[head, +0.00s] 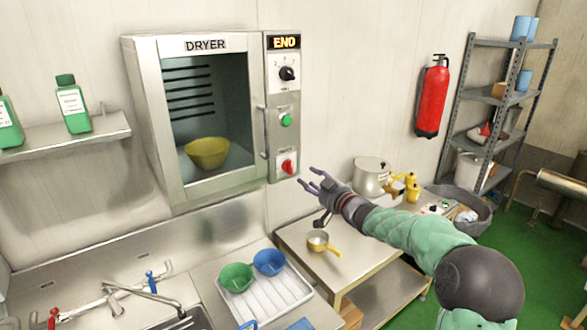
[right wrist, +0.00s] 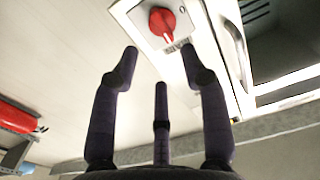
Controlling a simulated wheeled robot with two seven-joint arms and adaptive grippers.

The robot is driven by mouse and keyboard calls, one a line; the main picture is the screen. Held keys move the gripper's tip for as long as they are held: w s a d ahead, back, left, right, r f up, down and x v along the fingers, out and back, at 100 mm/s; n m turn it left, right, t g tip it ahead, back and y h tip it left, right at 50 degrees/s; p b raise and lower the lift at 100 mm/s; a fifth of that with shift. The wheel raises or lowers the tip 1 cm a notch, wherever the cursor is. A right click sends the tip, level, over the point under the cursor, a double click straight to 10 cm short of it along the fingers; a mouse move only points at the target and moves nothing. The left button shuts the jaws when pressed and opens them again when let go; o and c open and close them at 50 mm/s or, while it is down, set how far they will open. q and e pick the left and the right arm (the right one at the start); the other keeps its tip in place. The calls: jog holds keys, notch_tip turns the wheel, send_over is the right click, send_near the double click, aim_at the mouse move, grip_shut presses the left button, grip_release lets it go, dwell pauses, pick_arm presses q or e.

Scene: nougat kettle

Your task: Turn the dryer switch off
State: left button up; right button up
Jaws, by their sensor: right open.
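The dryer (head: 190,110) hangs on the wall with its glass door closed and a display reading END. Its red switch (head: 288,167) sits at the bottom of the control panel, and it also shows in the right wrist view (right wrist: 163,22) on a pale plate. My right gripper (head: 312,180) is open and empty, just to the right of and slightly below the switch. In the right wrist view its spread fingers (right wrist: 158,60) point at the switch, apart from it. My left gripper is not in view.
Above the switch are a green button (head: 286,120) and a black knob (head: 288,73). The door handle (head: 262,132) stands out left of the panel. A yellow bowl (head: 207,152) is inside the dryer. Below are a steel table (head: 300,248) and a white tray (head: 262,300).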

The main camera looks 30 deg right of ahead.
aim_at(289, 167)
jog(key=w, duration=0.3)
jog(key=w+p, duration=0.1)
jog(key=w, duration=0.4)
jog(key=shift+w+a+f, duration=0.1)
jog(key=shift+w+a, duration=0.25)
jog(key=shift+w, duration=0.05)
grip_shut()
